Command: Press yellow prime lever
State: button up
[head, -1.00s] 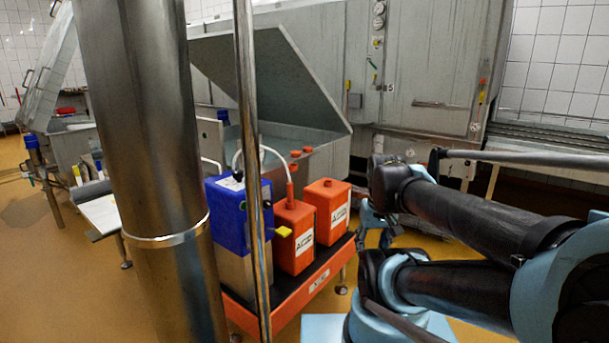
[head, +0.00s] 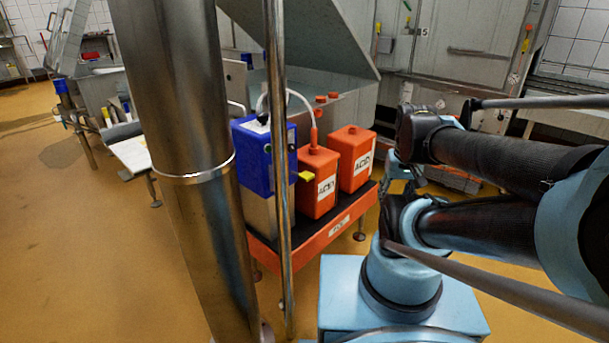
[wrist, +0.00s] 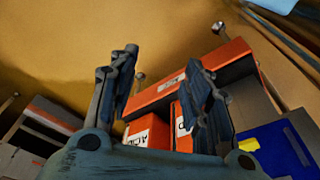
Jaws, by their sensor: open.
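The yellow lever (head: 306,176) sticks out from the right side of a blue pump box (head: 266,156) in the head view. The box stands on the left end of a low orange stand (head: 333,227). In the wrist view the blue box (wrist: 272,147) is at the lower right and a small yellow part, likely the lever (wrist: 248,145), shows at its left edge. My gripper (wrist: 160,95) is open and empty, its two fingers apart in front of the orange stand. In the head view my gripper is mostly hidden behind my arm, right of the stand.
Two orange acid canisters (head: 317,183) stand on the stand right of the blue box. A white hose (head: 298,97) loops from the box to the nearer canister. A thick steel column (head: 180,150) and a thin pole (head: 281,230) stand in front at left. Open floor (head: 70,240) lies left.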

aim_at(306, 176)
jog(key=k, duration=1.3)
jog(key=u, duration=0.25)
jog(key=i, duration=0.85)
jog(key=z, duration=0.25)
